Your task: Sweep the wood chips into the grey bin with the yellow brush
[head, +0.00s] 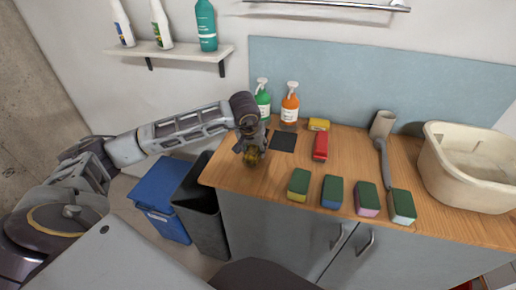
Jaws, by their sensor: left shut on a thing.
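My left gripper (251,150) is over the left end of the wooden counter, pointing down. It is shut on a small yellow thing (253,158), which looks like the yellow brush; the fingers hide most of it. I cannot tell whether it touches the counter. The dark grey bin (204,215) stands on the floor against the counter's left end, below and left of the gripper. I cannot make out any wood chips in the head view. My right gripper is not in view.
A blue bin (165,190) stands left of the grey one. The counter (270,178) holds green (263,102) and orange (290,104) spray bottles, a dark mat (283,141), a red item (321,146), several sponges (333,191) and a cream basin (440,175). A bottle shelf (180,51) hangs above.

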